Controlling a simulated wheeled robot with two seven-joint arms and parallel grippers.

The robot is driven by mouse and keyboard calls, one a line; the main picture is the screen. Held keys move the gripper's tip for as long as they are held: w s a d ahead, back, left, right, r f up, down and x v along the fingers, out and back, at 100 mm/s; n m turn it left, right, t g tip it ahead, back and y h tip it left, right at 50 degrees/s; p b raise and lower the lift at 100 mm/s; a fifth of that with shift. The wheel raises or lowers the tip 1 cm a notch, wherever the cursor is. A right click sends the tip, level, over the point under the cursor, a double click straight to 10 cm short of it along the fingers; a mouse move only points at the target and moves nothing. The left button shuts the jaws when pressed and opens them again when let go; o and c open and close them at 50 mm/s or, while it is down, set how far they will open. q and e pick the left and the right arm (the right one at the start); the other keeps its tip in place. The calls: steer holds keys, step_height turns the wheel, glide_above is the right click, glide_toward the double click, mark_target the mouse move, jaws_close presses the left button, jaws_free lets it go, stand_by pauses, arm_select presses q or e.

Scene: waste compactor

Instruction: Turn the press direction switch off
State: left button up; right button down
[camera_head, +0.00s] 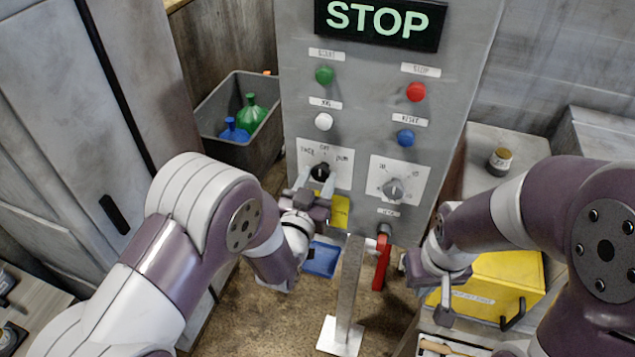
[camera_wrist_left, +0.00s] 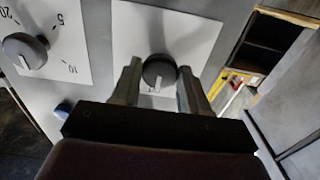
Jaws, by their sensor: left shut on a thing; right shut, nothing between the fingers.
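The press direction switch is a black round knob (camera_head: 320,171) on a white plate of the grey control panel (camera_head: 350,140). The plate carries a label on the left, one at the top and one on the right. My left gripper (camera_head: 314,183) is at the knob. In the left wrist view its two fingers (camera_wrist_left: 158,76) stand on either side of the knob (camera_wrist_left: 159,68), shut on it. A pale mark on the knob points toward the bottom of that view. My right gripper (camera_head: 444,302) is shut and empty, low at the right of the panel.
A grey dial (camera_head: 393,190) sits right of the switch, with coloured buttons above and a lit STOP sign (camera_head: 380,22) on top. A red handle (camera_head: 381,262) hangs below. A yellow box (camera_head: 495,285) stands right; a bin with bottles (camera_head: 205,108) stands left.

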arm_select(q)
steer(key=o, duration=1.1)
steer(key=shift+c, duration=0.2)
steer(key=shift+s, duration=0.15)
steer(key=shift+s+a+b, duration=0.15)
steer(key=shift+s+b, duration=0.15)
steer(key=b+v, duration=0.4)
steer(key=v, duration=0.8)
steer(key=shift+r, duration=0.1)
